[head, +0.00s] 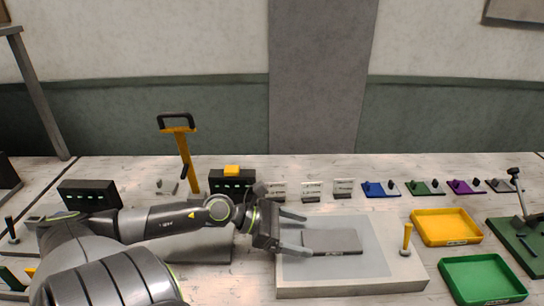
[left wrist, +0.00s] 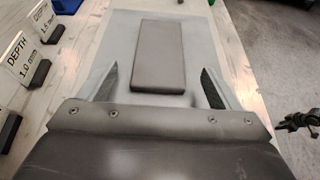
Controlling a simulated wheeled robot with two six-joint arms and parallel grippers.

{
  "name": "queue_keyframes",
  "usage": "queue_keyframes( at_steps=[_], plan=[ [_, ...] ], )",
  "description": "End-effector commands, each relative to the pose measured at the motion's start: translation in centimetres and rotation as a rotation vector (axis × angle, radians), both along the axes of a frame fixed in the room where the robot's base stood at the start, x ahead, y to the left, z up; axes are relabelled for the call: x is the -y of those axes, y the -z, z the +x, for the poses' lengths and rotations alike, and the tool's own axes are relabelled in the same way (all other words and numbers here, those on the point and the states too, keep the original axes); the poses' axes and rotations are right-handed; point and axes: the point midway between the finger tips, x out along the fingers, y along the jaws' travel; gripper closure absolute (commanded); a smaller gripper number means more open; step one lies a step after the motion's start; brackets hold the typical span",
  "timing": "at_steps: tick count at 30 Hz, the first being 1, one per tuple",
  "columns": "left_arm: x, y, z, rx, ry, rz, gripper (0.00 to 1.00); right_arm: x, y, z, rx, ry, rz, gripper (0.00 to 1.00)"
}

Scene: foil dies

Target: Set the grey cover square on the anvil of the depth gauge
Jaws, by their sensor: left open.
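A flat dark grey rectangular plate, which looks like the grey cover (head: 332,241), lies on a pale stone slab (head: 350,287). It also shows in the left wrist view (left wrist: 158,55), just beyond my jaws. My left gripper (head: 301,233) is open and empty. Its two fingers (left wrist: 160,80) point at the plate's near end, one to each side and apart from it. A black stand on a green base (head: 524,255) at the far right may be the depth gauge; I cannot make out its anvil. My right gripper is not in view.
A yellow tray (head: 447,228) and a green tray (head: 483,280) stand right of the slab. A small yellow-knobbed post (head: 406,239) stands on the slab's right end. Depth signs (head: 312,190) and coloured plates (head: 381,189) line the back. An orange-handled tool (head: 185,150) stands behind my left arm.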

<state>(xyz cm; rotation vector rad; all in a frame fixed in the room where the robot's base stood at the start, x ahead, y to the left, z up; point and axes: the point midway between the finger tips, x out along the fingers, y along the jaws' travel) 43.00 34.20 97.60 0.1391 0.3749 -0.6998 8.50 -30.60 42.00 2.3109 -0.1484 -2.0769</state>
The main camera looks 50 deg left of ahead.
Motion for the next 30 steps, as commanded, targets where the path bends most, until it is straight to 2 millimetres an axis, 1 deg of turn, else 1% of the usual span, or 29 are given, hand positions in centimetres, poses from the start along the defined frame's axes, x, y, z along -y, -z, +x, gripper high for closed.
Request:
queue_keyframes(
  at_steps=[6, 9, 17, 18, 22, 26, 28, 30],
  plan=[
    [-1.1, -0.7, -1.3, -0.006, -0.002, 0.006, 0.15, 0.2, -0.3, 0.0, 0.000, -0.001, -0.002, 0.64],
    [-1.5, -1.2, -1.8, -0.005, -0.002, 0.000, 0.15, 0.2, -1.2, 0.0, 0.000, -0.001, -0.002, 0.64],
    [-2.6, -1.9, -3.0, -0.005, -0.004, 0.001, 0.15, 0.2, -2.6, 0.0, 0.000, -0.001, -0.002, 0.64],
    [-2.8, -2.3, -3.3, -0.006, -0.005, -0.001, 0.15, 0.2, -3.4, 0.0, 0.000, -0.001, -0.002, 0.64],
    [-3.4, -2.6, -3.9, -0.007, -0.003, 0.000, 0.15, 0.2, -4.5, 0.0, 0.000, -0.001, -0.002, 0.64],
    [-3.8, -2.7, -4.3, -0.003, -0.004, 0.001, 0.15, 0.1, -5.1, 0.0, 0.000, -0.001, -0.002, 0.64],
    [-3.9, -2.6, -4.5, -0.003, -0.004, 0.001, 0.11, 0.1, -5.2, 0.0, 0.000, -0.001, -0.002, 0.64],
    [-4.0, -2.6, -4.6, -0.002, -0.004, 0.001, 0.11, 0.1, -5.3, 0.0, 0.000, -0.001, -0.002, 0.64]
  ],
)
